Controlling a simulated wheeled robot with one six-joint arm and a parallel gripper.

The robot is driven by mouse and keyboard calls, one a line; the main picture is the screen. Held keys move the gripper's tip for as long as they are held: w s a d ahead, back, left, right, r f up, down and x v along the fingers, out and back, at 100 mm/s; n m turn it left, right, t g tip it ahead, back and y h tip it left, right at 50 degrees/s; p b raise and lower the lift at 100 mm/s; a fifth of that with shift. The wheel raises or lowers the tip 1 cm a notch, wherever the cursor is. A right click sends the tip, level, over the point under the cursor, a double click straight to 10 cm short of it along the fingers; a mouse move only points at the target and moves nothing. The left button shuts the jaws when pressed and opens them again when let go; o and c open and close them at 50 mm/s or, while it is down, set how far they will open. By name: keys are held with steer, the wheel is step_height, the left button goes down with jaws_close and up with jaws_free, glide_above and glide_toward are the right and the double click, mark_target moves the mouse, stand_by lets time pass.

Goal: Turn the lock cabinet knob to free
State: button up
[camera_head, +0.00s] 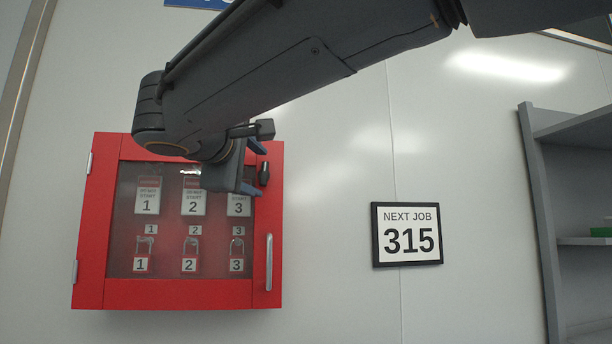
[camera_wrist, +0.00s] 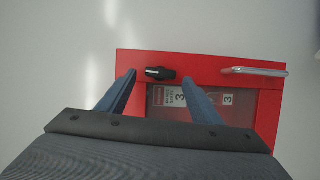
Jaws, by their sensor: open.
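The red lock cabinet (camera_head: 180,293) hangs on the wall with its windowed door shut. Its black knob (camera_head: 264,174) is on the right side of the door frame, above the silver handle (camera_head: 269,262). The knob's long side stands upright, in line with the handle. My gripper (camera_head: 252,167) is open just left of the knob in the head view. In the wrist view the knob (camera_wrist: 160,73) shows between the two blue fingertips of my gripper (camera_wrist: 158,77), with a gap on each side. How far the fingertips are from the door is hard to tell.
Numbered tags and padlocks (camera_head: 189,262) show behind the cabinet window. A framed sign (camera_head: 407,235) reading "NEXT JOB 315" is on the wall to the right. A grey shelf unit (camera_head: 545,220) stands at the far right. The wall between is clear.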

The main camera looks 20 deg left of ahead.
steer(key=s, duration=0.6)
steer(key=shift+s+d+b, duration=0.3)
steer(key=shift+s+d, duration=0.05)
steer(key=shift+r, duration=0.15)
